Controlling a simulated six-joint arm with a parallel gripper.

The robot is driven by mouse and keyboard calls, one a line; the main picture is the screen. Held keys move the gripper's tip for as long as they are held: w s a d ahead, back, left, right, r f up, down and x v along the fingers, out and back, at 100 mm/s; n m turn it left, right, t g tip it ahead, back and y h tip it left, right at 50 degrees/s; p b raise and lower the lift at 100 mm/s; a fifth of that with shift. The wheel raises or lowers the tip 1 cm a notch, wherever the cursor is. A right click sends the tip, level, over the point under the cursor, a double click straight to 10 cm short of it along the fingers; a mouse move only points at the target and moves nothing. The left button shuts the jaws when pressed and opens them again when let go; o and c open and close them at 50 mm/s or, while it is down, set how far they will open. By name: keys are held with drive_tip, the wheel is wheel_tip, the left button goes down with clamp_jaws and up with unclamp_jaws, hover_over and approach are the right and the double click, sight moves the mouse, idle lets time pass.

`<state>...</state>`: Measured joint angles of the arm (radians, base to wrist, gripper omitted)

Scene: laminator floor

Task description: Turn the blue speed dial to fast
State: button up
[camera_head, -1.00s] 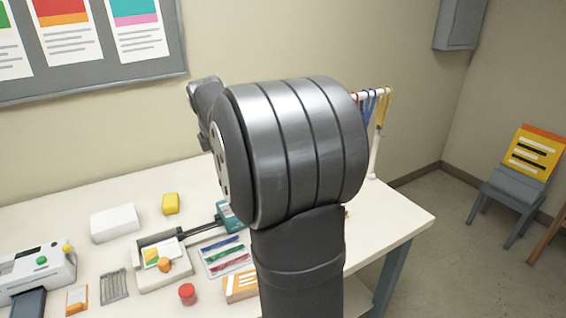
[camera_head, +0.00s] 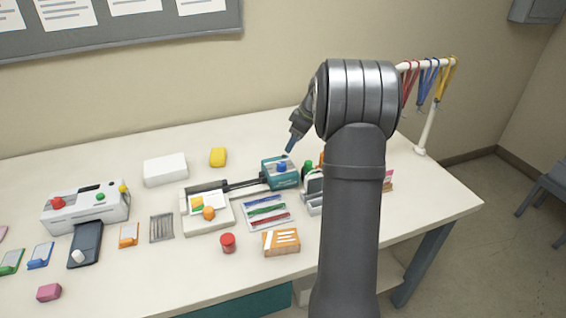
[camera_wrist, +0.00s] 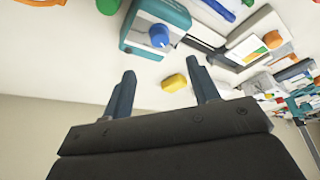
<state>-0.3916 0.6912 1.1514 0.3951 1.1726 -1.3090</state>
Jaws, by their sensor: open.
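The blue speed dial (camera_head: 281,167) sits on top of a teal and white box (camera_head: 279,175) at the right end of the dark rail. In the wrist view the blue dial (camera_wrist: 159,35) and its teal box (camera_wrist: 150,28) lie beyond my fingertips, near the top of the picture. In the head view my gripper (camera_head: 289,148) hangs just above and behind the box, apart from the dial. Any mark for fast is too small to read.
A white holder with an orange knob (camera_head: 208,213) joins the rail on the left. A tray of colored pens (camera_head: 266,212) lies in front. Green bottle (camera_head: 308,167) stands close right of the box. A yellow block (camera_head: 218,157) and white block (camera_head: 165,169) lie behind left.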

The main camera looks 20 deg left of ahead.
sight(282, 164)
drive_tip(key=x, duration=1.1)
drive_tip(key=c, duration=1)
drive_tip(key=shift+o, duration=0.2)
